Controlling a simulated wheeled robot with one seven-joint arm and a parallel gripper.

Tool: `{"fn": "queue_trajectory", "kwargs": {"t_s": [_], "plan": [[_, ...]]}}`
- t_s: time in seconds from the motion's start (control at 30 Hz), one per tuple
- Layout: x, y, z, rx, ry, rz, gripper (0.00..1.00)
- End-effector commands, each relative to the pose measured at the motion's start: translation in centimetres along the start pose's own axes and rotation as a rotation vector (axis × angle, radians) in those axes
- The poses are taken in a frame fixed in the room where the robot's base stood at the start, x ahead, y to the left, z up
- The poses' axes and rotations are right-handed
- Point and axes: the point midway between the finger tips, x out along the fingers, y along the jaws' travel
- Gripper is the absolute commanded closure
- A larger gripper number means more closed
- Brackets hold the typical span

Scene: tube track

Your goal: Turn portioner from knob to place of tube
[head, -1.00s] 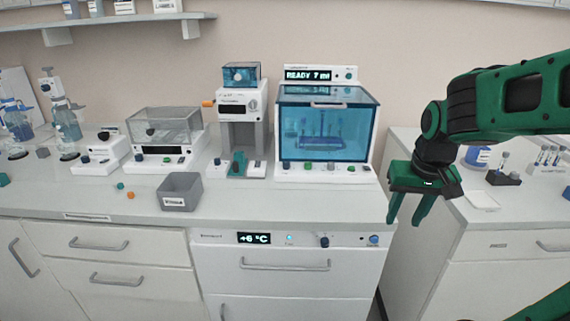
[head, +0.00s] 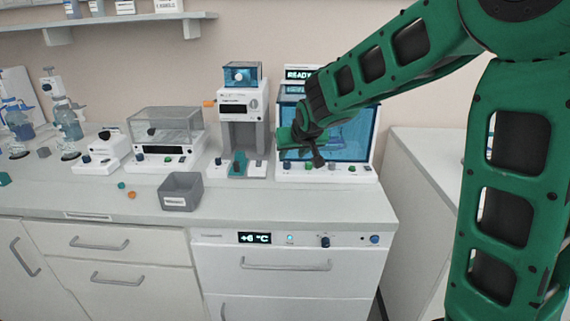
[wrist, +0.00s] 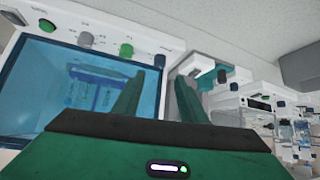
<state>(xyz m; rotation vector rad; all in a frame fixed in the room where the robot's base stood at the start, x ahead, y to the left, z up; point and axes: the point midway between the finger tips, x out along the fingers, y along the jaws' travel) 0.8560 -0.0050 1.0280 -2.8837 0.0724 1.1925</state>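The device that looks most like the portioner is a tall white unit on grey columns (head: 227,138), topped by a blue clear box (head: 242,75). It has a dark display and a round grey knob (head: 254,104) on its face. A teal tube-shaped piece (head: 238,164) sits low between its columns. It also shows in the wrist view as a teal piece (wrist: 207,79) beyond my fingers. My gripper (head: 288,138) is just right of this unit, in front of the blue-windowed chamber. In the wrist view my gripper (wrist: 160,95) has its two fingers apart with nothing between them.
The blue-windowed chamber (head: 350,143) stands close behind my gripper, with several knobs along its base. A grey bin (head: 180,194) stands at the bench's front left. A clear-lidded box (head: 165,132) is farther left.

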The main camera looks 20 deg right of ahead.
Motion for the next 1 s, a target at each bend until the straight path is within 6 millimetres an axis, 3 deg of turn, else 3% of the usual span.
{"fn": "queue_trajectory", "kwargs": {"t_s": [0.5,0.7,1.0], "plan": [[7.3,0.3,0.1,0.001,-0.003,0.004,0.62],[8.5,0.3,0.1,0.002,-0.003,0.003,0.62],[8.7,0.2,0.1,0.002,-0.002,0.002,0.62]]}}
